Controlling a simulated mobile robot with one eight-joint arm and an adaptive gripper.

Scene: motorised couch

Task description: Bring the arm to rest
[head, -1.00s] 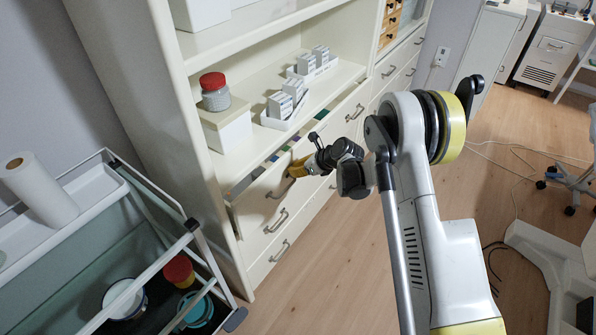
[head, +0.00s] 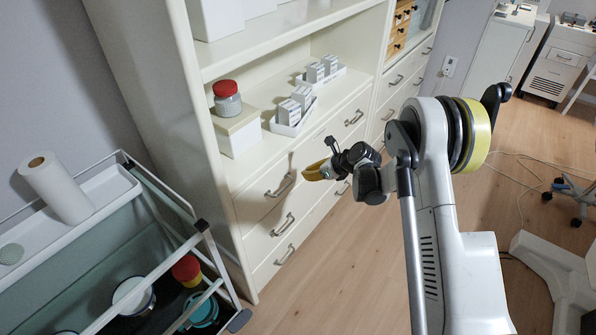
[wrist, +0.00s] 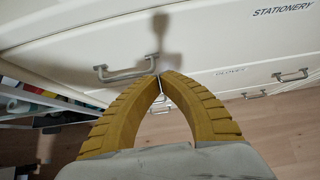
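My gripper (head: 318,171) has yellow fingers and hangs in front of the white cabinet's drawers, at the end of my extended arm. In the wrist view, the ribbed yellow fingertips (wrist: 162,79) meet, with nothing seen between them. The top drawer's handle (head: 279,186) is left of the fingers in the head view, with a visible gap. In the wrist view, a metal handle (wrist: 125,72) appears just beyond the fingertips. The top drawer front looks flush with the cabinet.
A cart (head: 203,226) with a paper roll (head: 56,188) and jars stands at left. The cabinet shelf (head: 252,173) holds a red-lidded jar (head: 227,99) and white trays with boxes (head: 291,120). Wooden floor (head: 360,265) is clear below my arm. A white stand and cables lie at right.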

